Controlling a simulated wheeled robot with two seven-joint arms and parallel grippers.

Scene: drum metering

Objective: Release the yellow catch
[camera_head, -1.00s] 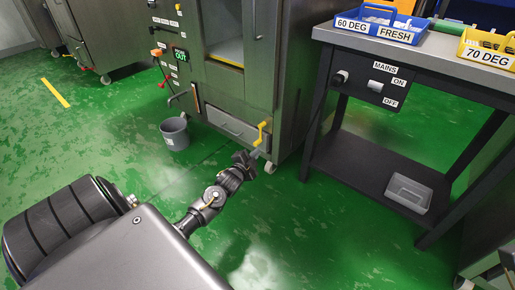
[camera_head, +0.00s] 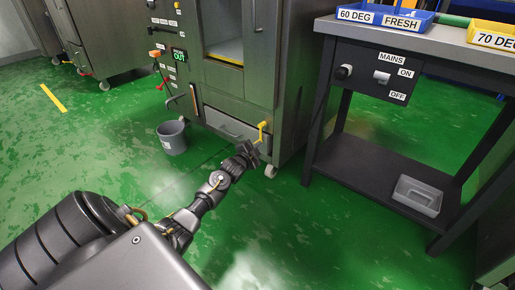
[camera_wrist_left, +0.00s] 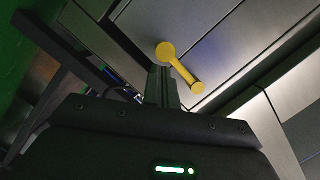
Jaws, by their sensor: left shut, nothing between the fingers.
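The yellow catch (camera_head: 261,132) is a small cranked handle on the lower right front of the grey metal cabinet, beside a drawer. In the left wrist view the yellow catch (camera_wrist_left: 181,67) shows as a round knob and a bar sloping down to the right. My left gripper (camera_head: 250,150) is just below and left of it in the head view. In the left wrist view the closed fingers (camera_wrist_left: 160,82) end right beside the round knob and overlap its lower edge; I cannot tell whether they touch. Nothing is between the fingers. My right gripper is not in view.
The cabinet (camera_head: 240,95) has a drawer (camera_head: 228,122) low on its front. A grey bucket (camera_head: 172,138) stands on the floor left of it. A dark bench (camera_head: 385,175) with a mains switch and labelled trays stands on the right. The green floor in front is mostly clear.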

